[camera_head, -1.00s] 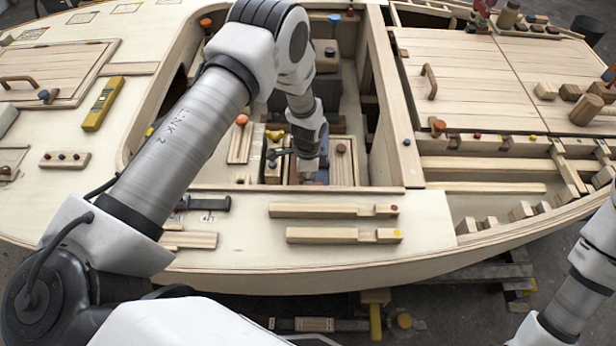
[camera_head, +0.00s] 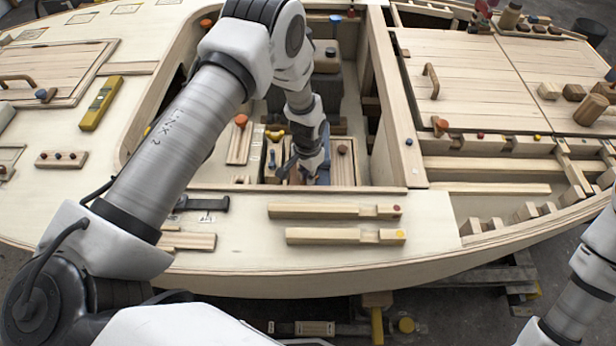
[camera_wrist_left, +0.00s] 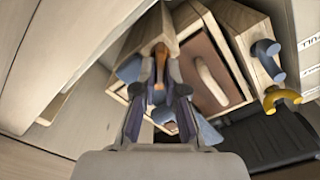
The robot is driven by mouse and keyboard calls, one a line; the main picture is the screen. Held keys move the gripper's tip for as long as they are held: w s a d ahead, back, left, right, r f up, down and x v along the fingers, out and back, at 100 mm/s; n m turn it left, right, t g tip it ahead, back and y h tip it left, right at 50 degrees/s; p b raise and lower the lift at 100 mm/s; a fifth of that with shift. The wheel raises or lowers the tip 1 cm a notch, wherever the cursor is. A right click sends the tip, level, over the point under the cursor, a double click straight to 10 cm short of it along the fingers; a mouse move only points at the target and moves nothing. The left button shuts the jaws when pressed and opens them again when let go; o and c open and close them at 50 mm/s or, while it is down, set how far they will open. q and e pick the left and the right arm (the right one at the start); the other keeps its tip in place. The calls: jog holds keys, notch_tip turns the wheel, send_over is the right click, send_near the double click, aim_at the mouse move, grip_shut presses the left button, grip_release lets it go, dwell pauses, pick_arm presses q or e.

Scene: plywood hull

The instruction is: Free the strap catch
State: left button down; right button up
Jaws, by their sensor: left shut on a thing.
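My left gripper (camera_head: 308,172) reaches down into the open cockpit well, at a row of small wooden boxes. In the left wrist view, my left gripper (camera_wrist_left: 158,92) is shut on a small orange-brown tab (camera_wrist_left: 160,62), which looks like the strap catch. The tab stands against a light wooden block. Blue pieces (camera_wrist_left: 130,68), perhaps the strap, show beside and below the fingers; the fingers partly hide them. In the head view the wrist hides the catch. My right arm shows at the lower right, but its gripper is out of the picture.
A box with a brown lid and pale handle (camera_wrist_left: 210,82) stands close beside the fingers, with a yellow hook (camera_wrist_left: 282,97) farther right. The well's coaming (camera_head: 392,110) rises at the right. Two notched wooden bars (camera_head: 330,211) lie on the near deck.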

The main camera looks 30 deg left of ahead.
pick_arm(q)
jog(key=shift+n, duration=1.1)
jog(key=c, duration=1.2)
grip_release()
jog(key=shift+c, duration=0.2)
jog(key=shift+r, duration=0.1)
